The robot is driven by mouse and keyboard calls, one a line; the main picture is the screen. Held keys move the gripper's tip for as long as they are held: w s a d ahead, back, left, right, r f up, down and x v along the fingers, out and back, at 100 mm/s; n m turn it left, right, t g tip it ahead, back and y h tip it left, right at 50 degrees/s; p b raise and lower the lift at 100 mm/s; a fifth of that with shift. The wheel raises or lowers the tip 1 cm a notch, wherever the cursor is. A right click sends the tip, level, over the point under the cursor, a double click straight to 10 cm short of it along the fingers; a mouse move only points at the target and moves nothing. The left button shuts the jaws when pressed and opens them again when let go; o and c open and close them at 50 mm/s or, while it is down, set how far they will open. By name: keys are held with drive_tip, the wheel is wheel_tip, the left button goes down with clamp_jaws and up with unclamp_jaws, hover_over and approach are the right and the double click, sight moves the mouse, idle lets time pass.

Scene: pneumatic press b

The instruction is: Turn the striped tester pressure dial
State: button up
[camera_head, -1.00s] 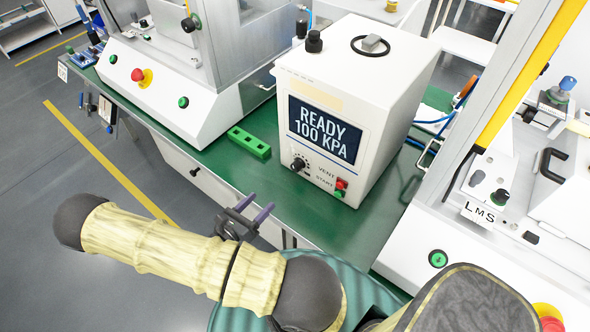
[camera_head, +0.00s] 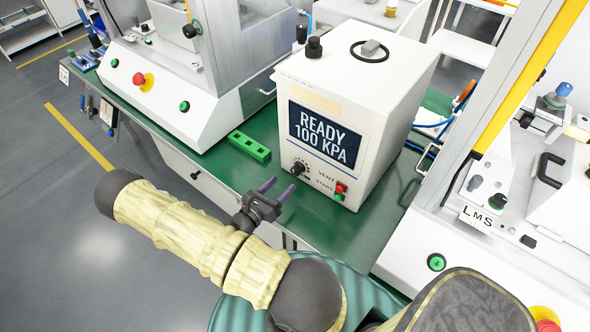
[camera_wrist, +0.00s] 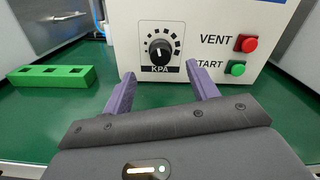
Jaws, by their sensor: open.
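The tester (camera_head: 340,100) is a white box on the green bench, with a dark screen reading "READY 100 KPA". Its pressure dial (camera_head: 298,168) is a black knob with a white line, low on the front at the left. In the wrist view the dial (camera_wrist: 160,52) sits above a "KPA" label, inside an arc of black marks that grow in size. My gripper (camera_head: 278,188) is open and empty, with purple fingers pointing at the tester's front. In the wrist view the fingers (camera_wrist: 160,88) are apart, below and either side of the dial, not touching it.
Right of the dial are a red VENT button (camera_wrist: 246,43) and a green START button (camera_wrist: 235,68). A green slotted block (camera_wrist: 52,76) lies on the bench at left. White machines stand on both sides of the tester. Bench in front of the tester is clear.

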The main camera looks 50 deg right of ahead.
sight(294, 172)
drive_tip(key=d, duration=0.8)
drive_tip(key=shift+w+p, duration=0.35)
drive_tip(key=shift+c, duration=0.2)
drive_tip(key=c, duration=1)
